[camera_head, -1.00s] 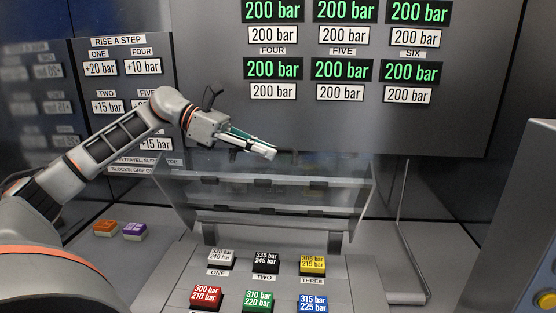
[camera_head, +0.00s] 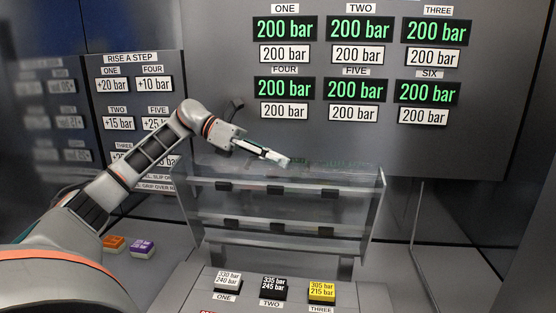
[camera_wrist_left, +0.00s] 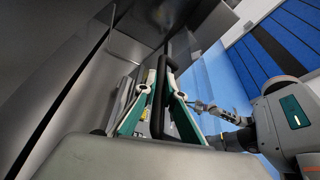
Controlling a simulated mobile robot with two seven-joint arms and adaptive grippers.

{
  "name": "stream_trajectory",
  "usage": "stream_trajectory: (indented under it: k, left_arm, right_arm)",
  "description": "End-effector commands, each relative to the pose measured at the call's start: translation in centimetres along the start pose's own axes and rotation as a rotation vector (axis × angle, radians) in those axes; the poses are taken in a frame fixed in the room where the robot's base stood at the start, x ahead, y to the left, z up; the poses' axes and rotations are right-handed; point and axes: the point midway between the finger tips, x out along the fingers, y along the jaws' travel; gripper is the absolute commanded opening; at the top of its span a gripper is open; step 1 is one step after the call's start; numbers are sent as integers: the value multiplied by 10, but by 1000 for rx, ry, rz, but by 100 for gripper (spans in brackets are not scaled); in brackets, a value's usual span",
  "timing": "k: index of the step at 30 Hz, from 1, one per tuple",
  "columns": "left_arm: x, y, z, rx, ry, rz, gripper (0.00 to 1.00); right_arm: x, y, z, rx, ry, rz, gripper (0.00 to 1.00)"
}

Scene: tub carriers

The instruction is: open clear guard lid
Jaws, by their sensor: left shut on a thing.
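My left gripper (camera_head: 283,160) is at the lid's top edge. In the left wrist view the left gripper (camera_wrist_left: 163,92) has its two green-and-white fingers on either side of a black bar (camera_wrist_left: 158,100), which looks like the lid's handle, and is shut on it. My right gripper (camera_wrist_left: 205,107) shows small at the right of the wrist view; its jaws are too small to judge.
White, black and yellow pressure buttons (camera_head: 322,291) sit before the lid. Orange and purple blocks (camera_head: 141,248) lie at the left. A wall panel of green readouts (camera_head: 360,30) stands behind, close above the lid.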

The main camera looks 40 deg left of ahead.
Motion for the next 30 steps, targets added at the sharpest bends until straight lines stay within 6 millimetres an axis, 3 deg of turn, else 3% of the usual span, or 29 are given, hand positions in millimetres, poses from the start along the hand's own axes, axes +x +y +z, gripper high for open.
stream_trajectory:
  k: [14,30]
  left_arm:
    - [-6,0,-1,-1,2,1,16]
    - [-102,1,0,-1,0,3,16]
  right_arm:
    - [1,3,-3,-5,4,3,0]
    - [0,1,-3,-1,5,2,0]
